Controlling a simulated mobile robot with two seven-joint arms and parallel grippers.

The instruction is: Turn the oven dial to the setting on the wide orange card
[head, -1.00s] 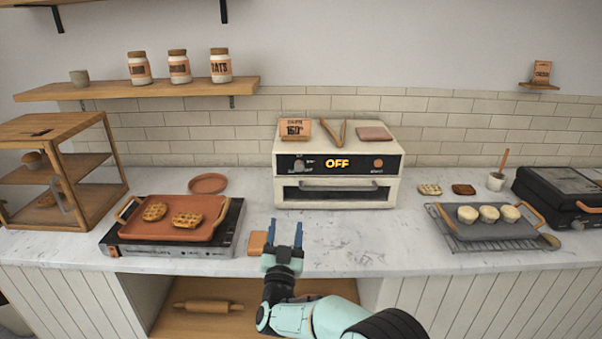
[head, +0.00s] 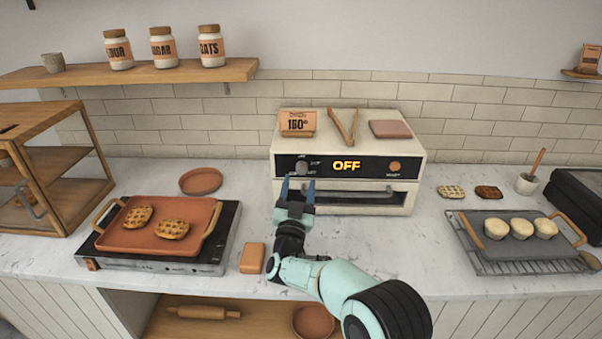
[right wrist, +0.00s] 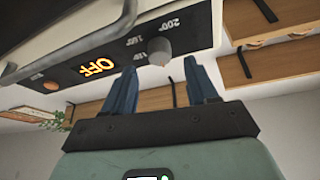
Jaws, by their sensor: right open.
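The white oven (head: 345,199) stands at the back of the counter with its display lit "OFF" (head: 346,166). Its round grey dial (head: 301,167) is at the left of the black panel; it also shows in the right wrist view (right wrist: 158,50), with temperature marks around it. The wide orange card (head: 298,123) stands on the oven's top left; its number looks like 160°, though small. My right gripper (head: 297,188) is open and empty, just in front of and below the dial; its fingers (right wrist: 160,68) point at the dial, apparently not touching it. My left gripper is not in view.
Wooden tongs (head: 344,126) and a reddish slab (head: 390,129) lie on the oven. The oven's handle (head: 350,192) juts out near my right gripper. The counter before the oven is mostly clear.

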